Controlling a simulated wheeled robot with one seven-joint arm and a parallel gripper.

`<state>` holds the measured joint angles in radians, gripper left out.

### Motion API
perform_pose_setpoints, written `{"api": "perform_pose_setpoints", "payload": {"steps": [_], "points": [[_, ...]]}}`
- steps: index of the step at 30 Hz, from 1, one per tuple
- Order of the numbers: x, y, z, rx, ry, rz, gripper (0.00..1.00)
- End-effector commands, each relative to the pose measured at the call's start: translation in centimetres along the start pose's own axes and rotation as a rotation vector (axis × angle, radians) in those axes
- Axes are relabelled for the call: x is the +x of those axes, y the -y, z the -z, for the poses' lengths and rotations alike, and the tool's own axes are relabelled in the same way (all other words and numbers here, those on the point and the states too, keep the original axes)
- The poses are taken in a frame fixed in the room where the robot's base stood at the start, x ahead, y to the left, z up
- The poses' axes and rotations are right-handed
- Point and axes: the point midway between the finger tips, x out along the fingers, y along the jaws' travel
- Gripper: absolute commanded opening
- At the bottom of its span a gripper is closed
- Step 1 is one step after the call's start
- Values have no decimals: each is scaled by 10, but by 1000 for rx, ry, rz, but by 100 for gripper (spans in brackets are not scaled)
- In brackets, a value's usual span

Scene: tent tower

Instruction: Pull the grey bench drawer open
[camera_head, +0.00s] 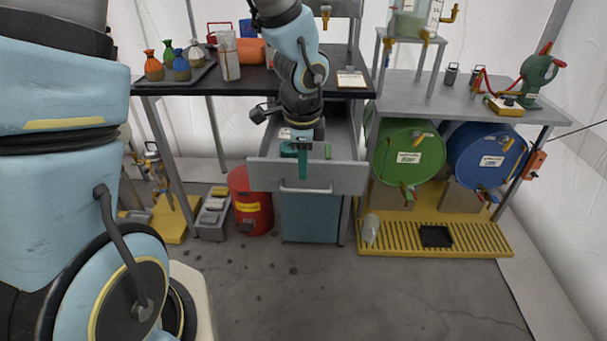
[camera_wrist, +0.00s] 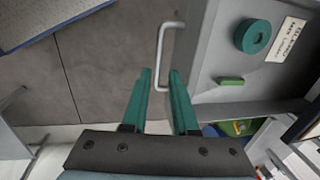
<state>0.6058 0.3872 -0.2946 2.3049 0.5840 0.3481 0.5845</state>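The grey bench drawer (camera_head: 345,178) stands pulled out under the dark bench, its inside showing behind the front panel. Its pale bar handle (camera_head: 305,190) is on the front panel; it also shows in the wrist view (camera_wrist: 161,45). My gripper (camera_head: 303,176) hangs over the drawer front, fingers pointing down toward the handle. In the wrist view the two green fingers (camera_wrist: 161,73) are apart, and the handle appears between and just beyond their tips. I see no finger touching it. A green ring (camera_wrist: 253,36) and a green block (camera_wrist: 231,81) lie in the drawer.
A blue-grey cabinet (camera_head: 310,218) is below the drawer. A red bin (camera_head: 250,208) stands to its left. Green (camera_head: 408,140) and blue (camera_head: 470,150) drums sit above a yellow grated tray (camera_head: 470,238) to the right. The floor in front (camera_head: 330,290) is clear.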

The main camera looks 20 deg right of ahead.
Motion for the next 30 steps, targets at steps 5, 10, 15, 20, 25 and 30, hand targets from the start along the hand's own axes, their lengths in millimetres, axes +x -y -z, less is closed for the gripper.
{"api": "perform_pose_setpoints", "payload": {"steps": [5, 10, 15, 20, 25, 30], "points": [[-31, 1, 0, -1, 0, 2, 27], [-41, 0, 0, 1, 1, 0, 27], [-42, 0, 0, 1, 0, -1, 27], [-42, 0, 0, 1, 0, -1, 27], [-42, 0, -2, -9, 2, -1, 27], [-48, 0, -55, -297, 33, -8, 27]]}}
